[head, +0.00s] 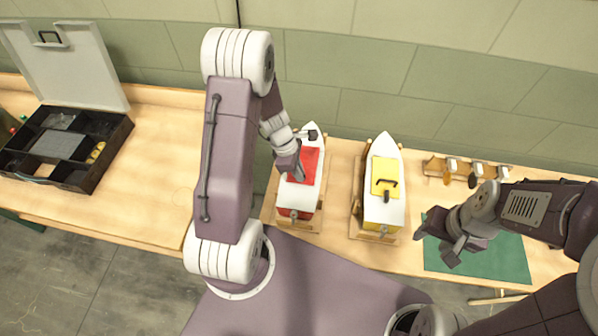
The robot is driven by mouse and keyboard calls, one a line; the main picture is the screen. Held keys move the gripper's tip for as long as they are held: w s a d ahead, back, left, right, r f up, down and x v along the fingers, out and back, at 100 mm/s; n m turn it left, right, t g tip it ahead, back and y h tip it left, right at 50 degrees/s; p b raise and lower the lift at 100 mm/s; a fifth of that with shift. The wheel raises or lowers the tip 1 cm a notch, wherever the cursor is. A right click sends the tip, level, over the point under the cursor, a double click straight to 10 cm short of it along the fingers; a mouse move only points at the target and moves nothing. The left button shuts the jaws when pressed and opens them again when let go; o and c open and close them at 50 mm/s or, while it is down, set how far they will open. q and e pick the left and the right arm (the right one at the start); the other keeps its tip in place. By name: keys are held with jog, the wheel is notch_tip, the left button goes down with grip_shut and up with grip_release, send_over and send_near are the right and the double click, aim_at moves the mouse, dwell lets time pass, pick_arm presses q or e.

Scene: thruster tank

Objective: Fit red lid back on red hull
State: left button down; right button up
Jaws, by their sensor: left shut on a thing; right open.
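The red hull (282,211) is a boat with a white deck and pointed bow, standing in a wooden cradle on the bench. The red lid (309,163) is a flat red panel over the middle of its deck. My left gripper (297,174) reaches down from the upper left and is shut on the red lid; its fingers cover the lid's handle and left side. I cannot tell whether the lid touches the deck or hangs just above it. My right gripper (445,247) is open and empty over the green mat (506,262), well right of the red hull.
A yellow boat (394,212) with a yellow lid (384,172) and black handle stands in a cradle just right of the red one. A wooden rack (466,169) is farther right. An open black toolbox (101,156) is at the left. The bench between toolbox and red hull is clear.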

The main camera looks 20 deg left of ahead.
pick_arm(q)
jog(key=shift+f, duration=0.15)
jog(key=c, duration=1.5)
grip_release()
notch_tip(320, 180, up, 8)
jog(key=p, duration=0.8)
